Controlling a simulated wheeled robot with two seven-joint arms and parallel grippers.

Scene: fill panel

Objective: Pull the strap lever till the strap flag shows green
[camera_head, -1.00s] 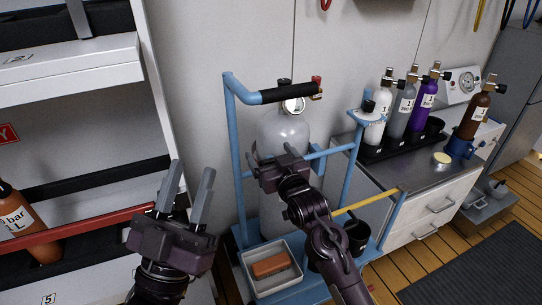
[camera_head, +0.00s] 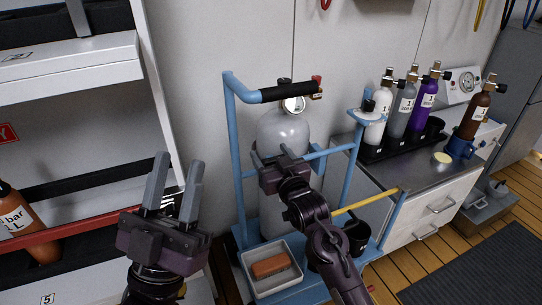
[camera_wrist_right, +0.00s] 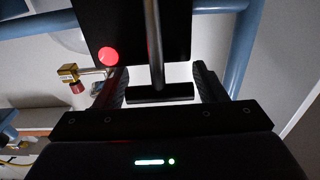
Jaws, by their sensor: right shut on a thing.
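The strap lever (camera_wrist_right: 154,45) is a dark rod with a T-shaped crossbar in the right wrist view. My right gripper (camera_wrist_right: 161,80) is shut on the crossbar, with one finger at each end. The round strap flag (camera_wrist_right: 107,56) shows red on a black plate behind the lever. In the head view my right gripper (camera_head: 270,155) is in front of the grey cylinder (camera_head: 285,130), and the lever and flag are hidden or too small to see. My left gripper (camera_head: 179,158) is open and empty, left of the trolley.
The blue trolley frame (camera_head: 235,145) surrounds the cylinder, with a black-gripped top bar. A tray (camera_head: 287,286) with an orange block stands on its base. A counter with several bottles is to the right. A rack (camera_head: 75,200) stands left.

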